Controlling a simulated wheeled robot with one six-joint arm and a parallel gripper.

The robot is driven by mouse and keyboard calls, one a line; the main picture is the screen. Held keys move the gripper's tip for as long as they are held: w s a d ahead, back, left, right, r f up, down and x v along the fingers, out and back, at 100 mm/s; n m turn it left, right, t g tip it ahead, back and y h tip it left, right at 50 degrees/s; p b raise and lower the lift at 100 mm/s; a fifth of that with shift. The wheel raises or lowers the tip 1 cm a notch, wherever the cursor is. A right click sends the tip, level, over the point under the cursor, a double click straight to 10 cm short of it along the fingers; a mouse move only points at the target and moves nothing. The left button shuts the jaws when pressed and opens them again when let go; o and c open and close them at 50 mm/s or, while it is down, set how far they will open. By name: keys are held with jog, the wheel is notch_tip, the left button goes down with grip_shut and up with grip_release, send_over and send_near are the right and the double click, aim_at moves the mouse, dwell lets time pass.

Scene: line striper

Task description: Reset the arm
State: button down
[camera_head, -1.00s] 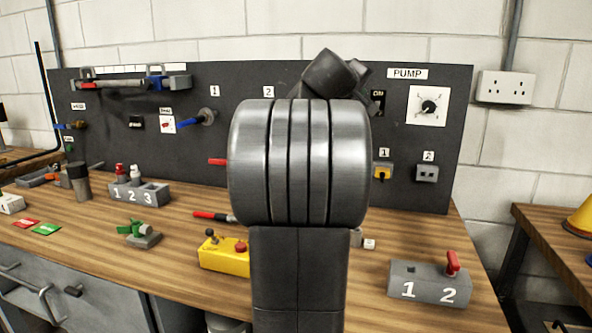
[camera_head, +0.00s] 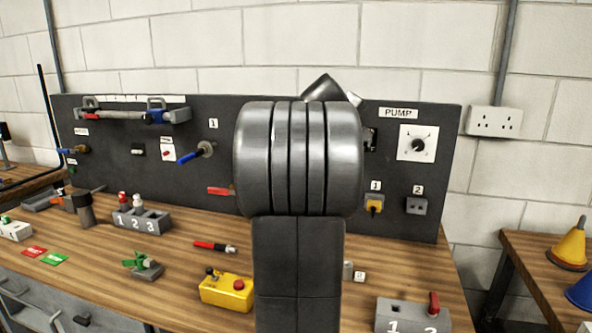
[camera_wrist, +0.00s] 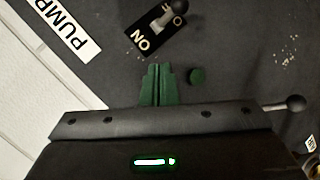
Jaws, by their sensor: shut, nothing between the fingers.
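My gripper (camera_wrist: 157,88) shows in the wrist view as two green fingers pressed together, with nothing between them. In the head view my arm stands upright in the middle and hides the gripper and part of the panel (camera_head: 290,88). The PUMP label (camera_head: 398,113) and dial (camera_head: 417,144) are right of the arm.
The wooden bench (camera_head: 190,265) holds a yellow control box (camera_head: 227,291), a red pen-like tool (camera_head: 214,246), a green-handled valve (camera_head: 143,265) and numbered grey blocks (camera_head: 142,221). A ball-ended lever (camera_wrist: 285,104) is close to the gripper's right side. A second bench stands at right.

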jog(key=shift+r+g+p, duration=0.4)
jog(key=shift+g+p, duration=0.1)
jog(key=shift+p, duration=1.25)
jog(key=shift+w+a+r, duration=0.1)
jog(key=shift+a+r, duration=0.15)
jog(key=shift+a, duration=0.35)
jog(key=shift+r, duration=0.1)
